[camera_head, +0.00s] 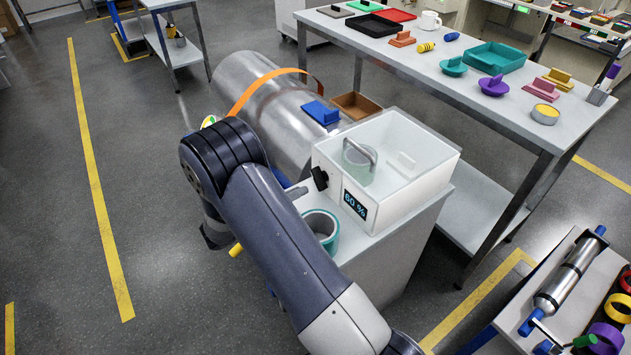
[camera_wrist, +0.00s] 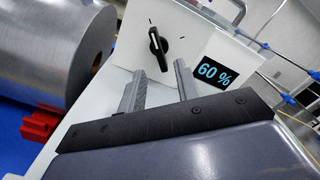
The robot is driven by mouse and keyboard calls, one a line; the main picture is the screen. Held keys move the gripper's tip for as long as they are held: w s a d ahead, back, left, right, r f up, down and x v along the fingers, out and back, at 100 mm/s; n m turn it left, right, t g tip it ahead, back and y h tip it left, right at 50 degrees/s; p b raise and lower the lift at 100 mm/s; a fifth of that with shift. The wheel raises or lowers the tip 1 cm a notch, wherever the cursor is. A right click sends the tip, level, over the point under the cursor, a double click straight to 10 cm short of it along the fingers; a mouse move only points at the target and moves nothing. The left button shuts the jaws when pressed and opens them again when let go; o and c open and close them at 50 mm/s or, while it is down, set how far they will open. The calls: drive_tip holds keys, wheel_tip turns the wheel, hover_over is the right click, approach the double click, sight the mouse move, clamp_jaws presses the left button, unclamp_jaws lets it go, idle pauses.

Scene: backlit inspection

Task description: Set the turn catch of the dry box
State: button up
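The dry box (camera_head: 420,190) is a white box with a clear lid, standing on a pale cabinet. Its front has a lit display (camera_head: 355,204) reading 60 %, also seen in the wrist view (camera_wrist: 214,72). The turn catch (camera_head: 320,178) is a black knob left of the display. In the wrist view the catch (camera_wrist: 158,48) stands nearly upright with a slight tilt, near small tick marks on the white front. My gripper (camera_wrist: 160,68) is open and empty, its fingers short of the catch and seemingly apart from it. In the head view my arm hides most of the gripper.
A large metal cylinder (camera_head: 245,75) with an orange strap lies left of the box. A teal tape roll (camera_head: 322,228) sits on the cabinet near my arm. A long table (camera_head: 450,95) with trays and coloured pieces stands behind. Open floor lies to the left.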

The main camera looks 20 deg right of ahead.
sight(319, 179)
drive_tip(key=d, duration=0.3)
drive_tip(key=w+d, duration=0.1)
drive_tip(key=d, duration=0.2)
drive_tip(key=shift+w+d, duration=0.1)
drive_tip(key=shift+d, duration=0.05)
clamp_jaws()
